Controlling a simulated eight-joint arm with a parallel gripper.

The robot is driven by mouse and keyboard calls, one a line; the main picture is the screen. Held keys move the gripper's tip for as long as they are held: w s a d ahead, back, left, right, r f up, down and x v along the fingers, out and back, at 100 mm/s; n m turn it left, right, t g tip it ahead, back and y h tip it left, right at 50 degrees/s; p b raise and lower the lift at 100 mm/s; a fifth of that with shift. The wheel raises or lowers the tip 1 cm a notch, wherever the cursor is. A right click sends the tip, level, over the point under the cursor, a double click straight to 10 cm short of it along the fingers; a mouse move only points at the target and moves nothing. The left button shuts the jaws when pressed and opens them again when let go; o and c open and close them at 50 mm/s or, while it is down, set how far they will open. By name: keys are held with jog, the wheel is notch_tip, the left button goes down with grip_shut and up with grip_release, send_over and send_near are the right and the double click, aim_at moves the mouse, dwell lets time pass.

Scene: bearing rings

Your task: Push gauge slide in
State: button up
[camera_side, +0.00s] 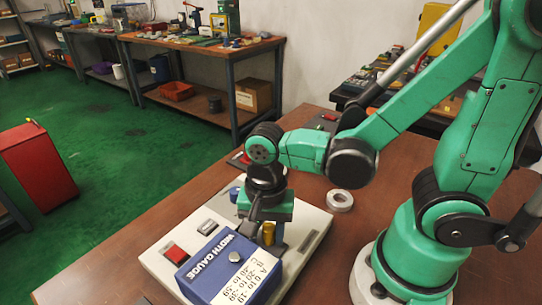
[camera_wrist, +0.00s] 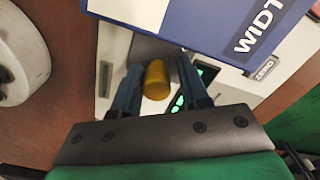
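The width gauge (camera_side: 232,262) is a blue box with a white label of number ranges, on a pale base plate (camera_side: 308,240). In the wrist view the blue box (camera_wrist: 205,18) fills the top. A gold cylinder (camera_wrist: 156,82), perhaps the slide's knob, stands beside the box; it also shows in the side view (camera_side: 268,233). My gripper (camera_wrist: 160,78) points down, with one blue-grey finger on each side of the gold cylinder. Narrow gaps seem to show between cylinder and fingers, so it looks open. The slide's travel is hidden under the box and fingers.
A metal ring (camera_side: 340,200) lies on the brown table (camera_side: 392,178) behind the base plate. The plate carries a red button (camera_side: 176,254) and a blue knob (camera_side: 234,194). A green-lit display (camera_wrist: 180,103) shows partly behind the right finger.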

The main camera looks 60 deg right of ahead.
jog(key=shift+o, duration=0.6)
jog(key=shift+r, duration=0.1)
jog(key=shift+r, duration=3.4)
jog(key=shift+w+d+n, duration=0.15)
jog(key=shift+d+n, duration=0.05)
jog(key=shift+n, duration=0.1)
jog(key=w+d+r+n+t, duration=0.2)
jog(key=w+d+n+t, duration=0.3)
jog(key=n, duration=0.6)
jog(key=shift+d+t, duration=0.35)
jog(key=shift+t, duration=0.75)
jog(key=shift+r, duration=0.1)
